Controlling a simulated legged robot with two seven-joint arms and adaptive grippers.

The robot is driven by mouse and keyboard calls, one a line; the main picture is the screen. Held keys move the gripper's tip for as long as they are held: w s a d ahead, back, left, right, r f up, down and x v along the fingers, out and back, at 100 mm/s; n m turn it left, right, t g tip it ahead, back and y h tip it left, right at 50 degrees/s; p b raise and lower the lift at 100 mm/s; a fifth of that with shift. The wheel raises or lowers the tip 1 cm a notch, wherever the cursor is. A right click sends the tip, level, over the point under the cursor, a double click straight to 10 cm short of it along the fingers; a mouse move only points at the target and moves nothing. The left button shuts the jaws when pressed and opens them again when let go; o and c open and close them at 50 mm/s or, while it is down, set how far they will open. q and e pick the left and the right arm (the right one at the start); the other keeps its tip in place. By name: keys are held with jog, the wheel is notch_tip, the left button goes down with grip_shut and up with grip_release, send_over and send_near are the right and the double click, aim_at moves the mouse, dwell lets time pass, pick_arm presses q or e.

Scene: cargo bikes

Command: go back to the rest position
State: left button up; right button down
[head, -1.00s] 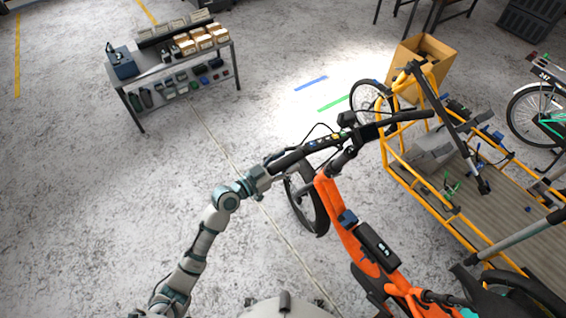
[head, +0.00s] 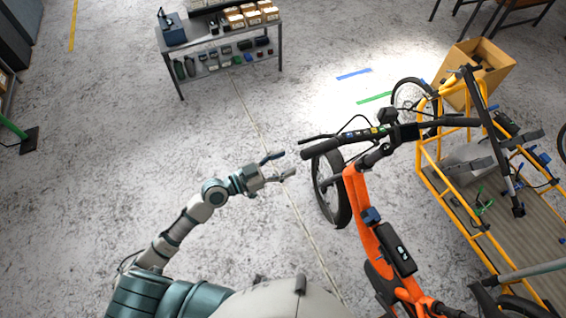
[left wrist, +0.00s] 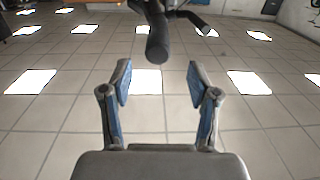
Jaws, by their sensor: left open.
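My left gripper (head: 279,165) is open and empty in the head view, a little to the left of the bike's handlebar. It also shows in the left wrist view (left wrist: 160,82), with its two blue-padded fingers spread apart. The orange cargo bike (head: 366,215) stands right of it, with a black handlebar grip (head: 322,146) apart from the fingertips. In the left wrist view the end of a black handlebar grip (left wrist: 157,45) is seen beyond the fingers. My right gripper is not in view.
A yellow-framed cargo bed (head: 452,193) stands at the right, with a cardboard box (head: 490,92) behind it. A grey workbench (head: 231,40) with boxes and tools stands at the back.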

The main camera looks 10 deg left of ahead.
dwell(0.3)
pick_arm(q)
jog(key=w+a+f+n+y, duration=0.3)
jog(key=a+f, duration=0.1)
jog(key=f, duration=0.7)
jog(key=w+a+f+n+y, duration=0.2)
jog(key=a+f+y, duration=0.25)
jog(key=f, duration=0.65)
jog(key=s+a+f+n+g+y, duration=0.1)
jog(key=s+a+f+y, duration=0.2)
jog(key=f, duration=0.7)
jog(key=s+a+f+n+g, duration=0.1)
jog(key=s+a+f+n, duration=0.2)
jog(key=f, duration=0.6)
jog(key=s+a+f+g+y, duration=0.2)
jog(key=s+f+g, duration=0.2)
jog(key=s+f, duration=1.15)
jog(key=s+d+f+g, duration=0.1)
jog(key=s+f, duration=0.3)
jog(key=s, duration=0.9)
jog(key=s+d+f+m+g+y, duration=0.1)
jog(key=s+f+g, duration=0.2)
jog(key=s, duration=1)
jog(key=shift+d+f, duration=0.15)
jog(key=shift+f, duration=0.75)
jog(key=shift+w+y, duration=0.2)
jog(key=shift+y, duration=0.05)
